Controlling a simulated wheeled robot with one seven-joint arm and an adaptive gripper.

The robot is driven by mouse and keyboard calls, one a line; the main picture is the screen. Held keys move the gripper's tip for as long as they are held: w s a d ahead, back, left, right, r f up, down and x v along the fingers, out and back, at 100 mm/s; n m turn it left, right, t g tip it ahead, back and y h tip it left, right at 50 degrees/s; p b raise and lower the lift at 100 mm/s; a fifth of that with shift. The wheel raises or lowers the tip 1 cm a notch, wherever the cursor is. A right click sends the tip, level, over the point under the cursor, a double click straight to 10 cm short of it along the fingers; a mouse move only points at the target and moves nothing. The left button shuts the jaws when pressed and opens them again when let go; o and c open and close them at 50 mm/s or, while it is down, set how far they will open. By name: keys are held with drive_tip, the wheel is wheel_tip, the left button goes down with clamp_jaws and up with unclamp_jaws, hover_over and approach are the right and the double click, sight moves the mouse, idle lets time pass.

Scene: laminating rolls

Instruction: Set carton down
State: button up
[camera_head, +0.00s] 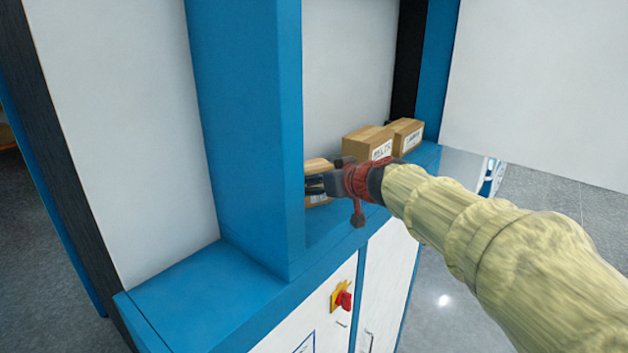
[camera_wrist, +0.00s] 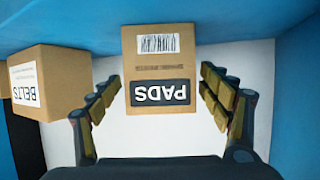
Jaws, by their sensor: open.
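A brown carton labelled PADS (camera_wrist: 158,68) stands on the blue ledge in the wrist view, between the two spread fingers of my gripper (camera_wrist: 160,105). A gap shows between the carton and each finger near its lower end. In the head view the same carton (camera_head: 318,166) is partly hidden behind my gripper (camera_head: 318,184), at the left end of the carton row. My gripper is open, with its fingers reaching to either side of the carton.
A carton labelled BELTS (camera_wrist: 50,82) stands close by on the left in the wrist view. Two cartons, one nearer (camera_head: 368,143) and one farther (camera_head: 407,133), stand on the blue ledge (camera_head: 330,222). A blue post (camera_head: 250,120) rises just left of my gripper. A red switch (camera_head: 343,298) sits below.

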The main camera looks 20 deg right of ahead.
drive_tip(key=b+v, duration=0.2)
drive_tip(key=v, duration=0.8)
drive_tip(key=shift+s, duration=0.25)
